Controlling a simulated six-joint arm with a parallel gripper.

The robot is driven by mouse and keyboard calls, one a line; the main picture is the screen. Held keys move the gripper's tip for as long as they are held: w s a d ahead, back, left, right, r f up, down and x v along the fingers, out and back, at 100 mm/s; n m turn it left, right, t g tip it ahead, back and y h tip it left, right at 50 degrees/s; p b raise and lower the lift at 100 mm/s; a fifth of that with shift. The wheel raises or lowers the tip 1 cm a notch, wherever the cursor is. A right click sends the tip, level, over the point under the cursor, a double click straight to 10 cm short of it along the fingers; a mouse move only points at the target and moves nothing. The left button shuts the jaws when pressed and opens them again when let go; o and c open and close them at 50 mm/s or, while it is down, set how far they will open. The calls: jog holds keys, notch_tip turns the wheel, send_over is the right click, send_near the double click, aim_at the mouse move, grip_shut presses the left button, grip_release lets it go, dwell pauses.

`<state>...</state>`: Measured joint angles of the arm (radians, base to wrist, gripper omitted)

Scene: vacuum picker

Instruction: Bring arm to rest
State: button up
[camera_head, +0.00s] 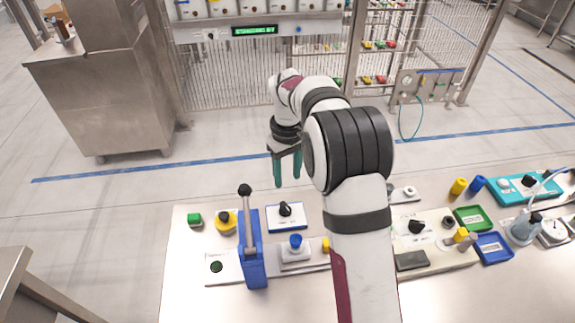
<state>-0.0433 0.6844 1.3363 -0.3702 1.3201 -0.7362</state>
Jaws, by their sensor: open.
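My gripper (287,169) hangs at the end of my arm, its two teal fingers pointing down. The fingers are apart and nothing shows between them. In this view it appears just beyond the far edge of the light work table (188,285), above the black rotary knob on its blue-edged plate (285,217). My arm is bent and rises from the bottom middle of the picture. It hides the middle of the table.
A blue lever fixture (252,250) stands upright at the left. A green button (194,218) and a yellow-based knob (226,222) are near it. A green tray (473,218) and a blue tray (493,248) lie at the right. A steel cabinet (110,100) and mesh fence stand behind.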

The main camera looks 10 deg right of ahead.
jog(key=shift+r, duration=1.6)
jog(key=s+r+m+y, duration=0.1)
jog(key=s+r+m, duration=0.25)
jog(key=s, duration=0.75)
jog(key=s+r+m, duration=0.3)
jog(key=s+r, duration=0.1)
jog(key=s, duration=0.7)
jog(key=s+a+f+m, duration=0.1)
jog(key=s+f+m, duration=0.2)
jog(key=s, duration=1)
jog(key=shift+a+f+m+y, duration=0.2)
jog(key=shift+f+m+y, duration=0.2)
jog(key=shift+f, duration=0.25)
